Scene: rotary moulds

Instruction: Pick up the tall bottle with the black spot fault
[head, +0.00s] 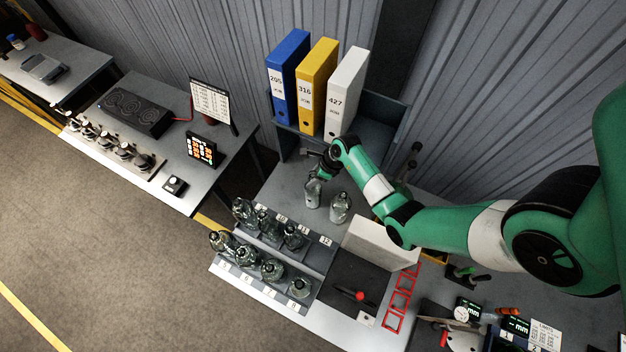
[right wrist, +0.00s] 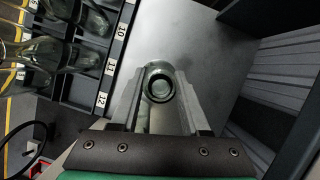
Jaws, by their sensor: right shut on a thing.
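My right gripper (head: 320,174) is shut on a clear glass bottle (head: 313,194) at the back of the bench, below the binder shelf. In the right wrist view the mouth of this bottle (right wrist: 159,86) shows between the two jaws (right wrist: 160,105). A second clear bottle (head: 341,208) stands just right of it, apart from the rack. More clear bottles stand in the numbered rack (head: 325,242), among them one at the front right (head: 300,287). No black spot can be made out on any bottle at this size. My left gripper is not in view.
Blue (head: 289,80), yellow (head: 317,87) and white (head: 346,92) binders stand on the shelf behind the gripper. The bench left of the held bottle is clear.

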